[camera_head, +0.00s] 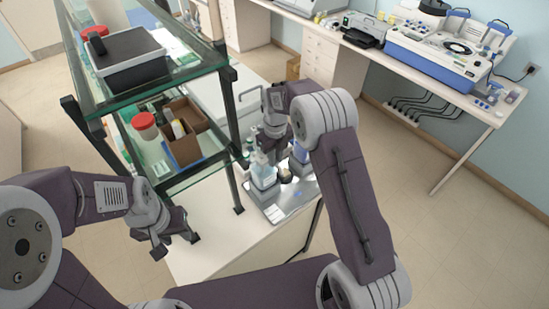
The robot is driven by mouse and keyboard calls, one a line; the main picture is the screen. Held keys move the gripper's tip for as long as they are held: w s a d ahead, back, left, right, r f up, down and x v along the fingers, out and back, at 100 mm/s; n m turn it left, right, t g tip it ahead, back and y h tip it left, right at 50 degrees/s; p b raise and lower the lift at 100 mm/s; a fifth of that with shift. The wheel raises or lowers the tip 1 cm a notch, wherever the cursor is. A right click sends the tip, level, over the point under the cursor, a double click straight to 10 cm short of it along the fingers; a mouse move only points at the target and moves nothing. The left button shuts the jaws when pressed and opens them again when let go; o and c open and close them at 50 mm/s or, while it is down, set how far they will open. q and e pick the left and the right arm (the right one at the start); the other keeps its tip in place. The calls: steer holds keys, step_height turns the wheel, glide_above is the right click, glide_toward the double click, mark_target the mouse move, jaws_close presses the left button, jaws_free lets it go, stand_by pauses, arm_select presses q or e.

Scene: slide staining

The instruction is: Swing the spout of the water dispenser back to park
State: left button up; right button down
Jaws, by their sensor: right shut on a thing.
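The clear bottle with pale blue liquid (263,174), which looks like the water dispenser, stands on a metal tray (272,212) on the white bench. Its spout is too small and too covered by my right arm to make out clearly. My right gripper (259,146) reaches in from behind the bottle, close above its top. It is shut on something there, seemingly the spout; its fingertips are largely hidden. My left gripper (174,243) hangs open and empty over the left front of the white bench, apart from the tray.
A glass shelf rack (205,65) stands left of the tray, with its post close by. It bears a cardboard box (185,155) and a red-lidded jar (145,127). Other bottles crowd the tray. The bench front (225,255) is clear.

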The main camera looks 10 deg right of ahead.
steer(key=c, duration=1.4)
jaws_free()
steer(key=shift+o, duration=0.2)
steer(key=shift+r, duration=0.1)
step_height(320, 180, up, 9)
steer(key=p, duration=0.7)
steer(key=shift+p, duration=0.35)
